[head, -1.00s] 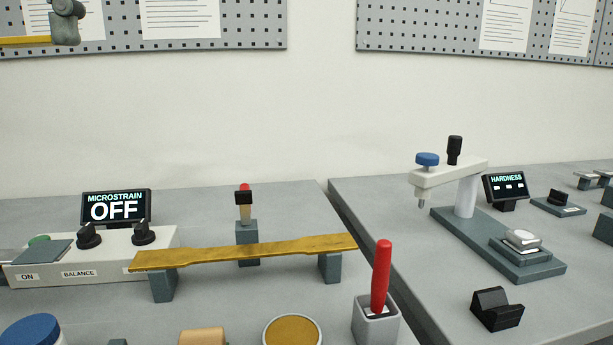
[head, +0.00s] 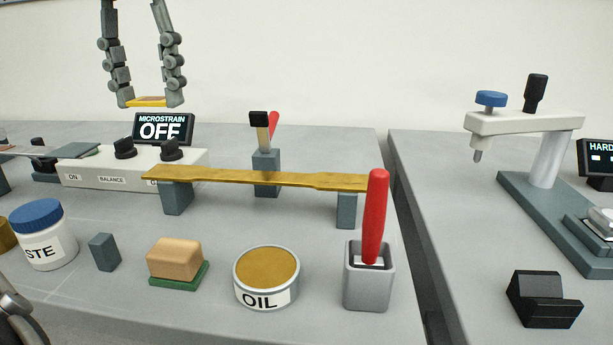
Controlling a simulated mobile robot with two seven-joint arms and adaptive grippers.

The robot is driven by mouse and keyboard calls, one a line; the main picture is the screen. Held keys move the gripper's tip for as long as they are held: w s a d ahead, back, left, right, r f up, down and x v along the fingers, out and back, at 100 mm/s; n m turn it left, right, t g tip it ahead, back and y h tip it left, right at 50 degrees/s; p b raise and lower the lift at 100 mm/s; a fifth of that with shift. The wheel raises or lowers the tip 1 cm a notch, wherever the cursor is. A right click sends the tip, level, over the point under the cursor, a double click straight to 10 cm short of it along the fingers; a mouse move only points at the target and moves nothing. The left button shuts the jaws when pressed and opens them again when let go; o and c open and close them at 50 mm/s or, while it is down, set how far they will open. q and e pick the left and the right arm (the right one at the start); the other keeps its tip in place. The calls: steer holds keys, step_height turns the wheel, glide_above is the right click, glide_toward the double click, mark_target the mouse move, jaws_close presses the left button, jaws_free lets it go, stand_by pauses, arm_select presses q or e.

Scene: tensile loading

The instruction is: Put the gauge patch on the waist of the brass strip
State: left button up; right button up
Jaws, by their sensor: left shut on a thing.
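The brass strip (head: 258,179) lies level across two grey support blocks, and its narrower waist lies between its wider ends. My left gripper (head: 147,102) hangs at the upper left, fingers pointing down. It is shut on the gauge patch (head: 147,101), a thin flat yellow-orange piece held between the fingertips. The patch is in the air, above and behind the strip's left end and clear of it. My right gripper is not in view.
The microstrain box (head: 110,178), its display reading OFF, stands behind the strip's left end. A red-handled tool in a grey holder (head: 368,288) stands before its right end. An oil tin (head: 266,280), a tan block (head: 175,258) and a paste jar (head: 45,240) stand in front.

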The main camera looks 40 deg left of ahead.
arm_select(q)
steer(key=shift+w+d+f, duration=0.4)
steer(key=shift+w+f, duration=0.2)
steer(key=shift+f, duration=0.1)
steer(key=p, duration=0.1)
glide_above(255, 177)
step_height(255, 177, down, 7)
steer(key=shift+r, duration=0.2)
step_height(255, 177, down, 3)
steer(key=shift+f, duration=0.4)
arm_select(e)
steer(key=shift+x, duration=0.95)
arm_select(q)
steer(key=shift+f, duration=0.15)
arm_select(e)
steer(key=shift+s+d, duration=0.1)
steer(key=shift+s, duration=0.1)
